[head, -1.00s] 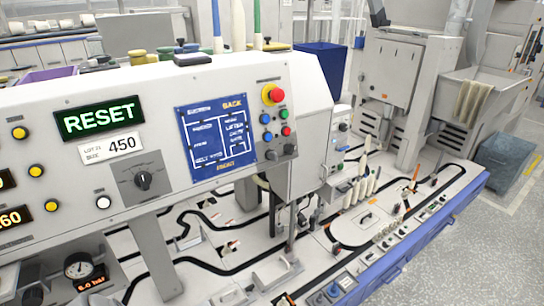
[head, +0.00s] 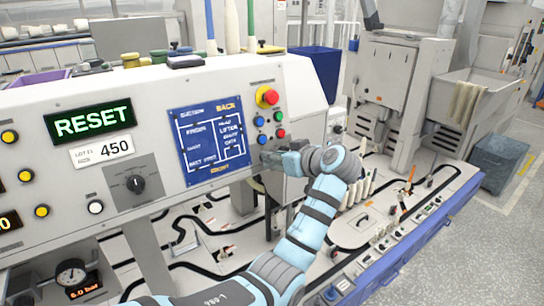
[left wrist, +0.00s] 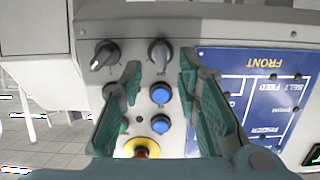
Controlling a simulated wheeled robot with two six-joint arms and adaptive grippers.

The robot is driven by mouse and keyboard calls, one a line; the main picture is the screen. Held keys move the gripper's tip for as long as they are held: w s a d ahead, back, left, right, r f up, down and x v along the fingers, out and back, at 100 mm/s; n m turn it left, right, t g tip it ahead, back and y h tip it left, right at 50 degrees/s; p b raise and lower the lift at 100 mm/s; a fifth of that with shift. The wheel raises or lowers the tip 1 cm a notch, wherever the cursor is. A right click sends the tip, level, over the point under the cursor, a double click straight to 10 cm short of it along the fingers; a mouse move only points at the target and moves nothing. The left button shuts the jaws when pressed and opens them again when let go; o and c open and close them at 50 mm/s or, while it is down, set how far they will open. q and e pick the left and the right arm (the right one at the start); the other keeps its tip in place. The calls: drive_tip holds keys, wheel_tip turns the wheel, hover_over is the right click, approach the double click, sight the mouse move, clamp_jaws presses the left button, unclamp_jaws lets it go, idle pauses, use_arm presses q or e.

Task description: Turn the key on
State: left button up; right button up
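Two rotary switches sit at the bottom of the control panel's button column. In the left wrist view, which shows the panel upside down, one is a grey switch (left wrist: 160,54) with a raised grip and the other a dark knob (left wrist: 104,55). I cannot tell for certain which is the key. My left gripper (left wrist: 160,62) is open, its teal fingers on either side of the grey switch; contact is not clear. In the head view, my left gripper (head: 273,159) is at the panel's lower right and hides both switches. My right gripper is not in view.
A red emergency stop (head: 267,97) on a yellow collar and several blue, green and red buttons are close by. A blue diagram plate (head: 208,145) and a lit RESET display (head: 92,121) are to the left. The track table (head: 205,263) lies below.

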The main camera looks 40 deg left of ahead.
use_arm(q)
drive_tip(key=shift+x, duration=1.1)
clamp_jaws()
